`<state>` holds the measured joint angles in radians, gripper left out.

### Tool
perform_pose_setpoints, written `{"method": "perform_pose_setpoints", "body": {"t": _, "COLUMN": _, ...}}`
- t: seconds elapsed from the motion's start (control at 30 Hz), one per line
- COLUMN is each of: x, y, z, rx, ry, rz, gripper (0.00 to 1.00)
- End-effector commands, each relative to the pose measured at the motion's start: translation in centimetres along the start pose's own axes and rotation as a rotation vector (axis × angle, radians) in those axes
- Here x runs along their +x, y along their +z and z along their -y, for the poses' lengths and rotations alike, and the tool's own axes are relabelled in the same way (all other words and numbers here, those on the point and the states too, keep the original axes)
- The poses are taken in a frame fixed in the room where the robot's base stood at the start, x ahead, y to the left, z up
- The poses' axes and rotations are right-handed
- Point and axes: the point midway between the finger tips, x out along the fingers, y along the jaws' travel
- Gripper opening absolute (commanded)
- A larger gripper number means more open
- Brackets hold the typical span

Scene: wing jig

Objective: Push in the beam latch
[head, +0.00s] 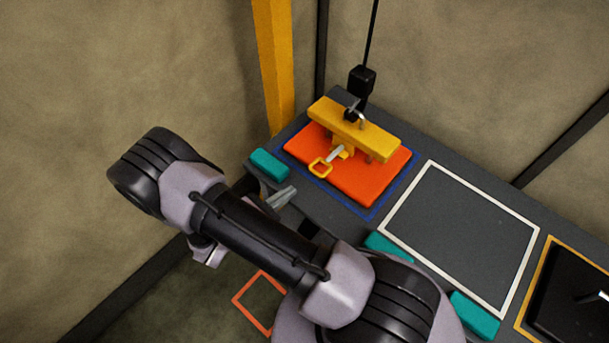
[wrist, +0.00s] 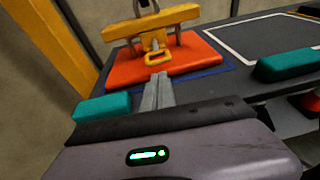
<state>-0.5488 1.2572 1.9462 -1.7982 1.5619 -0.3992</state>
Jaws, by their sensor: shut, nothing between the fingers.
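The yellow beam (head: 354,129) sits above an orange plate (head: 362,181) on the dark bench, with a black hook block (head: 361,80) on a cable above it. The latch (head: 320,167) is a yellow ring on a grey rod that sticks out from under the front of the beam. In the wrist view the latch ring (wrist: 155,59) stands straight ahead of the fingertips. My gripper (head: 284,196) is shut and empty, at the front edge of the bench and apart from the latch. It also shows in the wrist view (wrist: 159,78), fingers together.
Teal pads (head: 270,164) line the bench's front edge, one close to my gripper. A white-outlined area (head: 461,233) to the right is bare. Further right lies a black item in a yellow outline (head: 548,250). A yellow post (head: 275,65) stands behind left.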

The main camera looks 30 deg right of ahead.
Motion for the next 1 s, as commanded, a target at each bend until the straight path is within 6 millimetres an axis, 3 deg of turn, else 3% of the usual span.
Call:
{"method": "perform_pose_setpoints", "body": {"t": 0.2, "x": 4.9, "y": -0.2, "z": 0.1, "rx": 0.001, "ry": -0.005, "rz": 0.0, "gripper": 0.0}}
{"method": "perform_pose_setpoints", "body": {"t": 0.4, "x": 7.9, "y": -0.1, "z": 0.1, "rx": 0.003, "ry": -0.004, "rz": 0.0, "gripper": 0.0}}
{"method": "perform_pose_setpoints", "body": {"t": 0.87, "x": 8.8, "y": 0.1, "z": 0.0, "rx": 0.002, "ry": -0.001, "rz": 0.0, "gripper": 0.0}}
{"method": "perform_pose_setpoints", "body": {"t": 1.0, "x": 10.5, "y": 0.4, "z": 0.0, "rx": 0.003, "ry": -0.005, "rz": -0.001, "gripper": 0.0}}
